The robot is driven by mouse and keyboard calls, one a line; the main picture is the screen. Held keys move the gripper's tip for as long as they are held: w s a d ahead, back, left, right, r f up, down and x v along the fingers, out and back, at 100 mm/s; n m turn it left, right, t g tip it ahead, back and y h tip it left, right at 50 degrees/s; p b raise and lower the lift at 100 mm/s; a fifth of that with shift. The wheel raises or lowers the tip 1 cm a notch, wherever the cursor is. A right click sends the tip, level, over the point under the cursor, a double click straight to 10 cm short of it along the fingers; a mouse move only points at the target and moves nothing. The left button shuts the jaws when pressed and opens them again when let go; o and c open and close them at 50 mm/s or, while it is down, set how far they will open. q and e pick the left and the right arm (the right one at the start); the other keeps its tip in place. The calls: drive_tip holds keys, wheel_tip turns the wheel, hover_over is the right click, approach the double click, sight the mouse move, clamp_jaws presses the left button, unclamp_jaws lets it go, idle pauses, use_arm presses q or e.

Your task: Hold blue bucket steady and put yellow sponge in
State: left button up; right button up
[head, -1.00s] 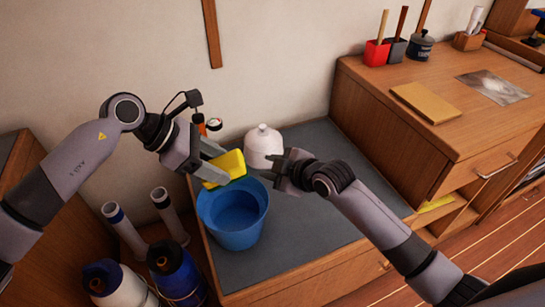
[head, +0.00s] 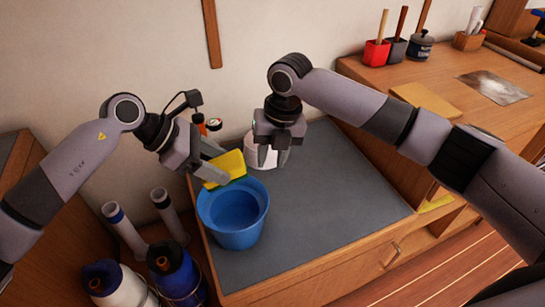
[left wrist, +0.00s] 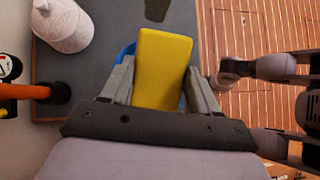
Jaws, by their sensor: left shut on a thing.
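The blue bucket (head: 234,228) stands upright near the left front of the grey-topped bench. My left gripper (head: 216,168) is shut on the yellow sponge (head: 227,166), which has a green underside. It holds the sponge tilted just above the bucket's back rim. In the left wrist view the sponge (left wrist: 162,68) is between both fingers, with parts of the bucket's blue rim (left wrist: 127,51) showing beyond it. My right gripper (head: 273,157) points down behind and to the right of the bucket, apart from it.
A white bottle (head: 252,140) stands directly behind my right gripper, partly hidden. Orange-topped tools (head: 200,122) are behind my left gripper. Bottles (head: 176,275) and tubes stand left of the bench. The grey mat (head: 320,215) right of the bucket is clear.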

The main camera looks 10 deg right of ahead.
drive_tip(key=shift+n, duration=0.6)
drive_tip(key=f, duration=0.4)
drive_tip(key=a+f, duration=0.1)
drive_tip(key=f, duration=0.2)
drive_tip(key=s+f, duration=0.1)
drive_tip(key=f, duration=0.3)
drive_tip(key=shift+s+a+f, duration=0.1)
drive_tip(key=shift+a+f, duration=0.25)
clamp_jaws()
